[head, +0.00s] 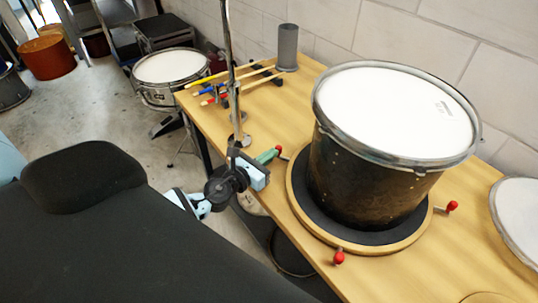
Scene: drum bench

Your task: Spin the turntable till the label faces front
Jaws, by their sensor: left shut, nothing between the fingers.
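The turntable is a round wooden disc (385,249) with a black top, on the wooden bench. A dark brown-black drum (365,180) with a metal rim and white head stands upright on it. Red knobs stick out around the disc: one at the front (338,258), one at the right (452,206) and one at the far left (279,150). My left gripper (268,157) is shut and empty, its green tip close beside the far-left knob; I cannot tell whether they touch. No label shows on the visible drum side; faint print shows on the head. My right gripper is out of view.
A metal pole (229,70) stands at the bench's left edge, by my left gripper. Drumsticks on a rack (240,82) and a grey cylinder (287,47) are at the back. Another drum (520,215) is at the right edge. A snare drum (170,75) stands behind left.

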